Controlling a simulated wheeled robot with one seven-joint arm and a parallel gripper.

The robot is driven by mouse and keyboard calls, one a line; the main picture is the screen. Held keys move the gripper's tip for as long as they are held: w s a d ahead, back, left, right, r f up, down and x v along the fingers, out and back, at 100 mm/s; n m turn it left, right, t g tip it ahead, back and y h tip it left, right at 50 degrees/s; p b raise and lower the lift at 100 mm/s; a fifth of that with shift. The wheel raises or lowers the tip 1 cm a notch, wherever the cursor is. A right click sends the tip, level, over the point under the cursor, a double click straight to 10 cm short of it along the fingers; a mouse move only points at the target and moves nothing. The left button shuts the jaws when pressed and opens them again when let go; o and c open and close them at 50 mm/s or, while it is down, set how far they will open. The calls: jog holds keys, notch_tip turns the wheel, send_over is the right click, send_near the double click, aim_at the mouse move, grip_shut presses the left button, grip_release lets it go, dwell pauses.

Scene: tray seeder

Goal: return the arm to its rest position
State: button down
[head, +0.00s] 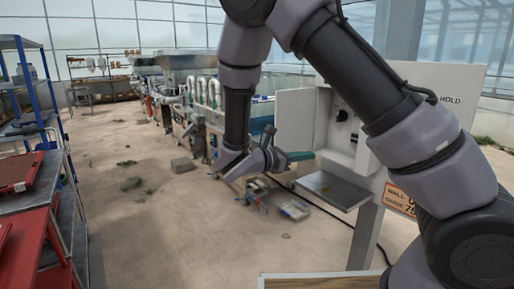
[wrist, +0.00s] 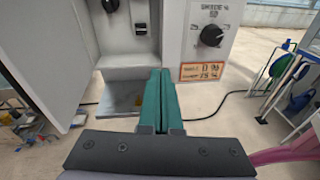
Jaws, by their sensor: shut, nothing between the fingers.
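My gripper (head: 300,156) is in the middle of the head view, its green fingers pointing right toward a pale control cabinet (head: 294,123). In the wrist view my gripper (wrist: 160,75) shows two teal fingers pressed together with nothing between them. My arm is bent, arching across the upper right of the head view, with the forearm hanging down to the gripper. The fingers appear apart from the cabinet, though the exact gap is hard to judge.
The cabinet's door stands open, with a grey shelf (head: 334,189) below. A black knob (wrist: 211,35) and an orange label (wrist: 202,72) are on its front. A red tray (head: 20,171) lies at left. A long machine line runs behind. The floor at centre left is mostly clear.

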jog(key=s+d+r+m+g+y, duration=0.6)
jog(key=s+d+m+g+y, duration=0.35)
jog(key=m, duration=0.45)
jog(key=s+r+m+t+y, duration=0.3)
jog(key=r+m+t, duration=0.1)
jog(key=r+m, duration=0.2)
jog(key=s+d+r+m+t+y, duration=0.1)
jog(key=s+r+m+t+y, duration=0.2)
jog(key=r+m, duration=0.4)
jog(key=shift+s+r+t+y, duration=0.35)
jog(key=shift+r+t+y, duration=0.25)
jog(key=shift+t, duration=0.25)
dwell(1.1)
